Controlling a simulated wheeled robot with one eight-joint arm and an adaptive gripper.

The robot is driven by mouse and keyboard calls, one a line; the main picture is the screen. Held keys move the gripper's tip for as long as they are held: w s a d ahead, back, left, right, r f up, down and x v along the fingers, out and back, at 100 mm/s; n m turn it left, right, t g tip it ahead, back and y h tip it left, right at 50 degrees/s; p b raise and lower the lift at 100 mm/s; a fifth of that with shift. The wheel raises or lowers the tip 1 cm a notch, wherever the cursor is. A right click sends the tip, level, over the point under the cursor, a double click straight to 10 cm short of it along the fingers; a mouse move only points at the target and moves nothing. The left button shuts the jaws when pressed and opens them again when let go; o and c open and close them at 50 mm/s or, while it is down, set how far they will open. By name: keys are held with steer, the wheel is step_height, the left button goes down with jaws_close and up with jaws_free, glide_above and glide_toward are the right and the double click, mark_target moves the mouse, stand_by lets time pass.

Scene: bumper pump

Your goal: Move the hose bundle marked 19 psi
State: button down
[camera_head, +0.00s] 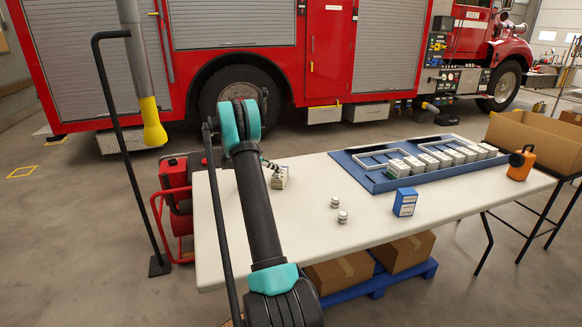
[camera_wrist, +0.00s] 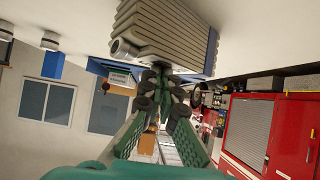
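A ribbed grey-beige hose bundle (camera_wrist: 165,32) with a round hose end fills the top of the wrist view, which is upside down. In the head view a small pale bundle (camera_head: 279,178) stands on the left part of the white table (camera_head: 300,225). My gripper (camera_head: 267,163) is right beside its top. In the wrist view my fingertips (camera_wrist: 165,75) come close together at the bundle's edge; I cannot tell whether they grip it. Several pale, bundle-like blocks (camera_head: 441,158) stand in a row in the blue tray (camera_head: 378,186). No 19 psi mark is readable.
Two small silver cylinders (camera_head: 342,215), a blue box (camera_head: 405,202) and an orange item (camera_head: 521,164) stand on the table. A cardboard box (camera_head: 545,137) is at the right. A red reel (camera_head: 175,195) stands left of the table. The table's middle is fairly clear.

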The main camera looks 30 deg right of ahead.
steer(key=shift+w+a+f, duration=0.15)
steer(key=shift+w+a, duration=0.1)
steer(key=shift+a, duration=0.6)
steer(key=shift+w+a+f, duration=0.15)
steer(key=shift+w+a, duration=0.05)
steer(key=shift+a, duration=0.6)
steer(key=shift+r, duration=0.7)
steer(key=shift+w, duration=0.1)
steer(key=a, duration=0.4)
steer(key=w+a, duration=0.1)
steer(key=a, duration=0.2)
steer(key=w+a, duration=0.1)
steer(key=a, duration=0.3)
steer(key=shift+w+a, duration=0.25)
steer(key=shift+a, duration=0.1)
